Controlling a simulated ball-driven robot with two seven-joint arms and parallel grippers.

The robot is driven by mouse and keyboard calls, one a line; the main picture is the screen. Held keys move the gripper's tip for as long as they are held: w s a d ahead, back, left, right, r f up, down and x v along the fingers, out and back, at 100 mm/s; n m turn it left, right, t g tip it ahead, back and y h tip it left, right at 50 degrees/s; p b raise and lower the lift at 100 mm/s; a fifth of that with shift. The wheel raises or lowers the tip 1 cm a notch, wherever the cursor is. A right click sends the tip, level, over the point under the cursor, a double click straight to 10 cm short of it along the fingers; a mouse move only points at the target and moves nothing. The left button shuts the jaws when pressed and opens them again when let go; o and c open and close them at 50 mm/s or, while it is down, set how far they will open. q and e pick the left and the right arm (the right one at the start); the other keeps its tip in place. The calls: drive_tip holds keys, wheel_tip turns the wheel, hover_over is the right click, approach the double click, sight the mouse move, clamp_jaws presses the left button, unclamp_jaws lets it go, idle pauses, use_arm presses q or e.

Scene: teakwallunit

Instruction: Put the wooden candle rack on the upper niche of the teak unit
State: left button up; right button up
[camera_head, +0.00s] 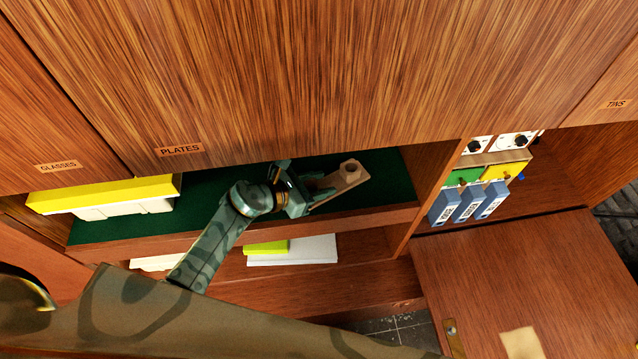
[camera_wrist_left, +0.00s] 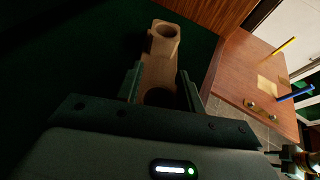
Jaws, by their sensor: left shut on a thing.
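The wooden candle rack (camera_head: 350,174) is a light brown bar with a raised round cup at its far end. My left gripper (camera_head: 316,188) is shut on its near part, inside the green-lined niche (camera_head: 388,180) of the teak unit (camera_head: 290,75). In the left wrist view the rack (camera_wrist_left: 163,45) points away from the jaws (camera_wrist_left: 160,88), with a second round hole between them. I cannot tell whether the rack touches the green floor. A dark part with prongs at the lower right of the wrist view may be my right gripper (camera_wrist_left: 280,158), small and unclear.
Yellow and white books (camera_head: 105,195) lie at the niche's left. To the right, blue binders (camera_head: 470,204) stand in another compartment above a lowered wooden flap (camera_head: 530,275). The green floor right of the rack is clear.

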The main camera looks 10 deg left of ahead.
use_arm(q)
drive_tip(key=shift+f, duration=0.1)
drive_tip(key=o, duration=1.2)
drive_tip(key=p+v, duration=0.1)
drive_tip(key=v, duration=1.1)
